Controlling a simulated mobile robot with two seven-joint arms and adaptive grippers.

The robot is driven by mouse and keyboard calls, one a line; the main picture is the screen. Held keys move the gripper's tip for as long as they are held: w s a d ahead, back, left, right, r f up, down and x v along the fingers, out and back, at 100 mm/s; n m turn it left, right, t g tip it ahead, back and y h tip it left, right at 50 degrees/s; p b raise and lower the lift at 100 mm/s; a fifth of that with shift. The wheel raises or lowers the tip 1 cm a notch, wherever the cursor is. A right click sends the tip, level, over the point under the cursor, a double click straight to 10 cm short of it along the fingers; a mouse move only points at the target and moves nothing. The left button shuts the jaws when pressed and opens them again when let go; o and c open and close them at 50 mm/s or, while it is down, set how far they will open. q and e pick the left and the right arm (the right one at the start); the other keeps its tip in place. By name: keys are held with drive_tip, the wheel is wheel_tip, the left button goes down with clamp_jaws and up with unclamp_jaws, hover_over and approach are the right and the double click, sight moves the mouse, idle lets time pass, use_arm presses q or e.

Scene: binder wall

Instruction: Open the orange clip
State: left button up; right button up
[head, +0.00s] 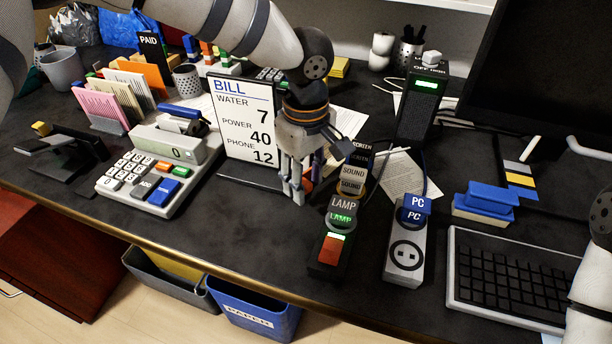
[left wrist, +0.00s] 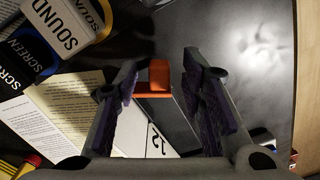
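The orange clip (left wrist: 155,78) is a small block by the lower edge of the bill sign. In the head view only a bit of its orange (head: 307,184) shows beside my fingers. The white bill sign (head: 243,118) stands upright, and its corner with "12" (left wrist: 157,142) shows in the wrist view. My left gripper (head: 294,192) points down in front of the sign's right edge. In the wrist view its two fingers (left wrist: 160,92) are apart, one on each side of the clip, with small gaps. My right gripper is not in view.
A PC plug strip (head: 404,255) and keyboard (head: 510,275) are farther right. A calculator (head: 155,170) is at left. Loose papers (head: 400,173) lie behind.

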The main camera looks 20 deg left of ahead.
use_arm(q)
drive_tip(key=shift+c, duration=0.6)
clamp_jaws()
drive_tip(key=shift+r, duration=0.1)
drive_tip(key=shift+d, duration=0.1)
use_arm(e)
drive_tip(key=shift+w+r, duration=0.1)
use_arm(q)
drive_tip(key=d+n, duration=0.1)
drive_tip(key=n, duration=0.2)
drive_tip(key=shift+w+d+r+p, duration=0.1)
drive_tip(key=shift+d+p, duration=0.05)
drive_tip(key=shift+p, duration=0.2)
drive_tip(key=n, duration=0.1)
drive_tip(key=d+n, duration=0.1)
drive_tip(key=shift+w+d+n, duration=0.1)
drive_tip(key=shift+w+n, duration=0.15)
drive_tip(key=shift+n, duration=0.15)
drive_tip(key=shift+w+d+n, duration=0.2)
drive_tip(key=shift+d+n, duration=0.15)
drive_tip(key=shift+n, duration=0.55)
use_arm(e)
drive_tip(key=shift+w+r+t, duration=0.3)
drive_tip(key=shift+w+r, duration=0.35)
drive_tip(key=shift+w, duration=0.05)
